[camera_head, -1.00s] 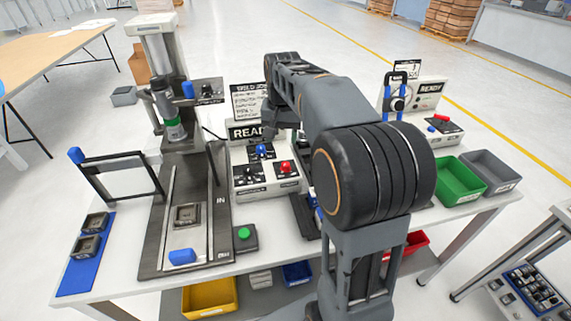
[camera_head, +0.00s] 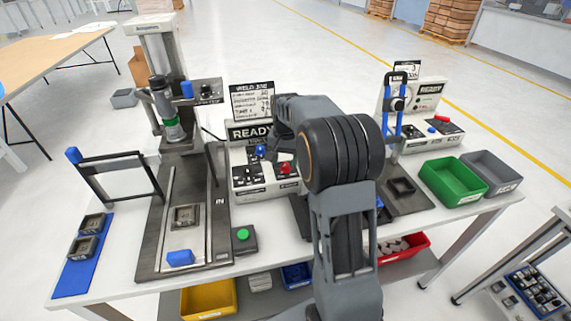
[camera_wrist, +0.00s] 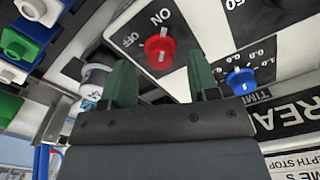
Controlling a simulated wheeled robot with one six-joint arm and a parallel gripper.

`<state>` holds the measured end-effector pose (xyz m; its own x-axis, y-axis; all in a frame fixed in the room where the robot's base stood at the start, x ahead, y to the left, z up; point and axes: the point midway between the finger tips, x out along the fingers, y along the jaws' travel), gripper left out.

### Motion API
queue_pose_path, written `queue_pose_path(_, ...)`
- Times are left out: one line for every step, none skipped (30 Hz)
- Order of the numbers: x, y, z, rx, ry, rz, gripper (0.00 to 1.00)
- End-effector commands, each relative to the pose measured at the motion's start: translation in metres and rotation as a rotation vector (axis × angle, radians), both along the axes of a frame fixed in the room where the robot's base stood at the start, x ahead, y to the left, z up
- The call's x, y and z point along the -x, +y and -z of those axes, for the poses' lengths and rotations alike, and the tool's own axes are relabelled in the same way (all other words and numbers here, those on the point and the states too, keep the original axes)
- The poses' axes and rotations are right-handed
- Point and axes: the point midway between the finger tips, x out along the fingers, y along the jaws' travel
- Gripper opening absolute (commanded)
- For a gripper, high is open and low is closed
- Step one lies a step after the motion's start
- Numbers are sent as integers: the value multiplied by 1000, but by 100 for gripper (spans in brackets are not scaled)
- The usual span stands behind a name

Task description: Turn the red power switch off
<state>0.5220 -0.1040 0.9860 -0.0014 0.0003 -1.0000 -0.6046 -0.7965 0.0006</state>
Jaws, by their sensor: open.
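The red power switch (camera_wrist: 159,50) is a red knob on a black plate marked ON and OFF. It also shows on the white control box in the head view (camera_head: 285,169), close beside my arm. My gripper (camera_wrist: 163,78) is open and empty, its two green fingers apart. In the wrist view the knob shows just beyond the fingertips and between them, with no visible contact. I cannot tell which label the knob's pale mark points to. In the head view my arm hides the gripper.
A blue knob (camera_wrist: 241,80) sits on the same panel, right of the fingers in the wrist view. A green button (camera_head: 243,236) is in front. A press (camera_head: 165,90) is at left, and green (camera_head: 453,180) and grey bins are at right.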

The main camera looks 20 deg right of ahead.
Motion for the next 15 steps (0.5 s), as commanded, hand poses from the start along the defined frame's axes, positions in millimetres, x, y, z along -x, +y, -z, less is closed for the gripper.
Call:
queue_pose_path(0,0,6,-1,1,0,55)
queue_pose_path(0,0,9,-1,1,0,55)
queue_pose_path(0,0,12,0,0,0,55)
queue_pose_path(0,0,14,0,0,0,55)
queue_pose_path(0,0,16,0,0,0,55)
queue_pose_path(0,0,19,0,0,0,55)
queue_pose_path(0,0,20,0,0,0,55)
queue_pose_path(0,0,21,0,0,0,55)
queue_pose_path(0,0,22,0,0,-1,55)
queue_pose_path(0,0,22,0,0,-1,55)
queue_pose_path(0,0,22,1,-1,-1,55)
queue_pose_path(0,0,23,1,-1,-1,55)
queue_pose_path(0,0,23,1,-1,-1,55)
queue_pose_path(0,0,23,1,-1,-1,55)
queue_pose_path(0,0,23,1,-1,-1,55)
